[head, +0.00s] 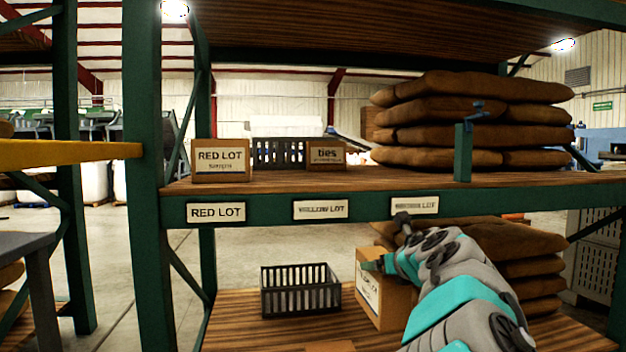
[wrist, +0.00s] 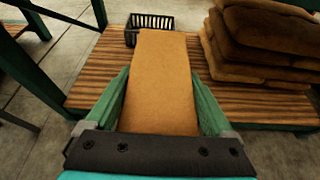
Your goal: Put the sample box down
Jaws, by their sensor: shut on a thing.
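The sample box (head: 368,299) is brown cardboard with a white label on its front, whose text I cannot read. It appears upright in front of the lower part of the rack. My gripper (head: 374,265) is shut on its upper part. In the wrist view the brown box (wrist: 164,80) fills the space between the two green fingers of my gripper (wrist: 165,105). The lower shelf (head: 240,317) shows around and below it. I cannot tell whether its bottom touches the shelf. My arm hides its right side in the head view.
A black slatted crate (head: 300,290) stands left of the box on the lower shelf, with sacks (head: 520,265) to the right. The upper shelf holds a RED LOT box (head: 220,160), a ties box (head: 327,155) and stacked sacks (head: 470,115). Labels RED LOT (head: 216,212) and others line the beam.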

